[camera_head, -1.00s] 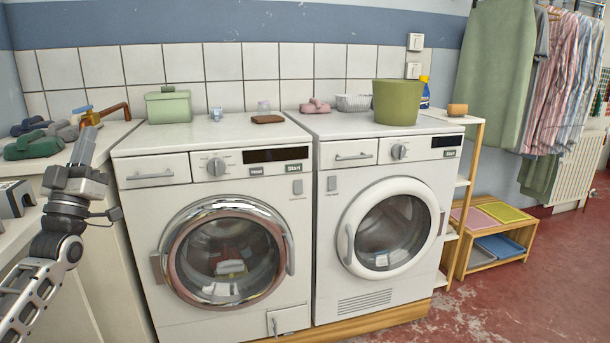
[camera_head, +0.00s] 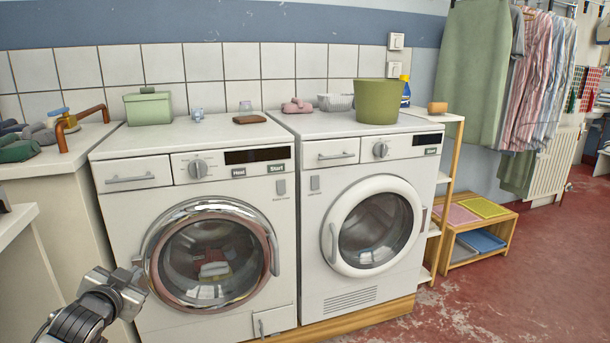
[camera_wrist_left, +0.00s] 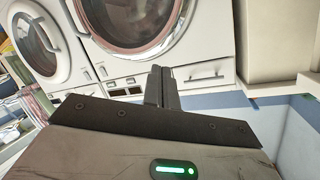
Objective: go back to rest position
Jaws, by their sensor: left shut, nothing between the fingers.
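My left gripper (camera_head: 133,283) is low in the head view, in front of the left machine's lower left side and apart from it. In the left wrist view its two dark fingers (camera_wrist_left: 162,86) are together with nothing between them. The left machine (camera_head: 203,190) has a chrome-rimmed round door that is shut. The right machine (camera_head: 362,185) has a white-rimmed round door, also shut. Both doors also show in the left wrist view. My right gripper is not in view.
A counter (camera_head: 60,150) with folded cloths and a copper-coloured pipe stands at the left. A green tub (camera_head: 379,102) and a green box (camera_head: 148,107) sit on the machines. A wooden shelf (camera_head: 490,235) stands at the right. The red floor ahead on the right is clear.

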